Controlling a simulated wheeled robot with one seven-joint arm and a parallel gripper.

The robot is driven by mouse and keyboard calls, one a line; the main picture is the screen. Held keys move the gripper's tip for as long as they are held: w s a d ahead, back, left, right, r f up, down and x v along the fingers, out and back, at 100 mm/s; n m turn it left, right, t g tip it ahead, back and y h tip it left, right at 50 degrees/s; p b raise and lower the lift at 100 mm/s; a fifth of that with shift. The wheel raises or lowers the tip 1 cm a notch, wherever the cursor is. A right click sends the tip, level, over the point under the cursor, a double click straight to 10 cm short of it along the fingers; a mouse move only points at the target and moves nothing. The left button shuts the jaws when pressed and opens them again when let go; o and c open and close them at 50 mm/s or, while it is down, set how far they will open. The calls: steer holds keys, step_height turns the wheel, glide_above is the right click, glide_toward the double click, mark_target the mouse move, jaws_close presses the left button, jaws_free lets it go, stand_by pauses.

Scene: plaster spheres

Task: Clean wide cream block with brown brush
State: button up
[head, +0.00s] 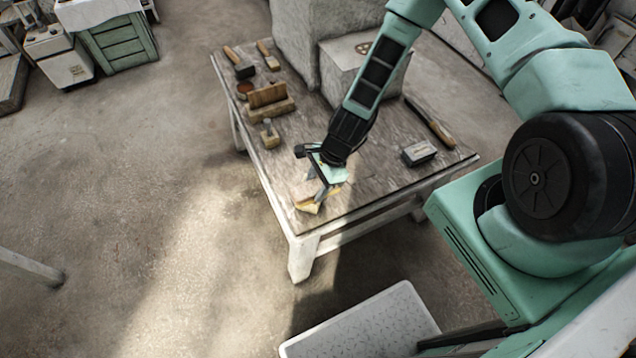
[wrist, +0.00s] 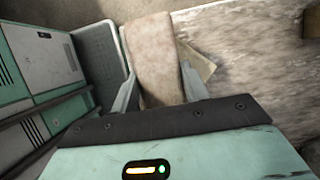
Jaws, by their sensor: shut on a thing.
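My gripper (head: 318,188) is low over the table's near corner. In the wrist view its fingers (wrist: 160,92) are closed on the two sides of a pale cream-tan block (wrist: 153,50), which looks like the wide cream block. In the head view the fingers mostly hide this block. A flat yellowish piece (wrist: 203,66) lies beside it on the table and also shows in the head view (head: 308,207). A brown brush-like thing (head: 267,96) on a wooden base stands at the table's left side, apart from my gripper. I cannot tell whether the held block touches the table.
The worn table (head: 375,190) bears wooden-handled tools (head: 242,68) along its left side. A small dark-grey block (head: 418,153) and a long wooden-handled tool (head: 432,122) lie at the right. Large pale blocks (head: 345,75) stand at the back. The table's middle is fairly clear.

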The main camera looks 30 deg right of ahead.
mark_target(304, 190)
steer(key=shift+a, duration=1.9)
steer(key=shift+d, duration=2.2)
steer(key=shift+a, duration=2.2)
steer(key=shift+r, duration=0.1)
steer(key=shift+d+r+p, duration=0.35)
steer(key=shift+d+p, duration=0.1)
steer(key=shift+d, duration=0.1)
steer(key=shift+d+r+p, duration=0.35)
steer(key=shift+d+p, duration=0.05)
steer(key=shift+d, duration=0.15)
